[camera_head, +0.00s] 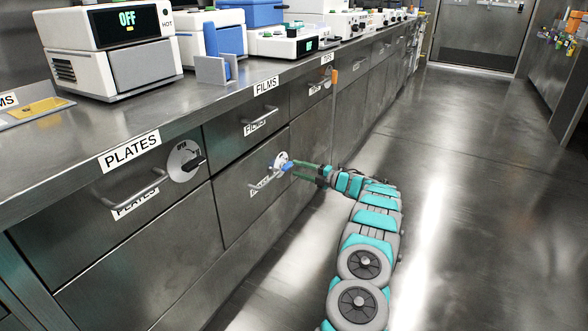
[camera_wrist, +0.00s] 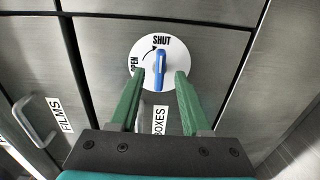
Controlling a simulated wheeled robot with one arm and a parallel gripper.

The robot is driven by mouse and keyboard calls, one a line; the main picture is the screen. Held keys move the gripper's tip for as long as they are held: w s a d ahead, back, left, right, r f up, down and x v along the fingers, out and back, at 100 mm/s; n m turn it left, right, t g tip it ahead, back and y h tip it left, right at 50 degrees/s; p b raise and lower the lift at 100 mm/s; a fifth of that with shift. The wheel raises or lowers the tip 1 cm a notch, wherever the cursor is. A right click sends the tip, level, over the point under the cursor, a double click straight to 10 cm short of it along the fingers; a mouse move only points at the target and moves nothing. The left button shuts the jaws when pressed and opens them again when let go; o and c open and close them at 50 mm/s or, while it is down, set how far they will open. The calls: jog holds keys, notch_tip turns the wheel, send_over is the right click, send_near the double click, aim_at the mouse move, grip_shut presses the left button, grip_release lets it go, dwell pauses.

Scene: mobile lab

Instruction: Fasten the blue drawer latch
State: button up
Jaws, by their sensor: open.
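The blue drawer latch (camera_wrist: 158,68) is a slim handle on a round white dial (camera_wrist: 184,53) marked OPEN and SHUT. In the wrist view it stands nearly upright, its top end just below the word SHUT. My gripper (camera_wrist: 161,76) is open, its two green fingers on either side of the latch with a gap each side. The head view also shows the latch (camera_head: 288,165) on a lower drawer front (camera_head: 235,208), with my gripper (camera_head: 299,171) reaching it from the right. The drawer front looks flush with its neighbours.
A PLATES drawer (camera_head: 100,240) with a black latch (camera_head: 192,163) is at the left. A FILMS drawer (camera_head: 225,138) sits above the blue latch. Lab devices stand on the steel counter (camera_head: 200,100). The floor (camera_head: 470,200) to the right is clear.

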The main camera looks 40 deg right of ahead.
jog(key=shift+v, duration=2.35)
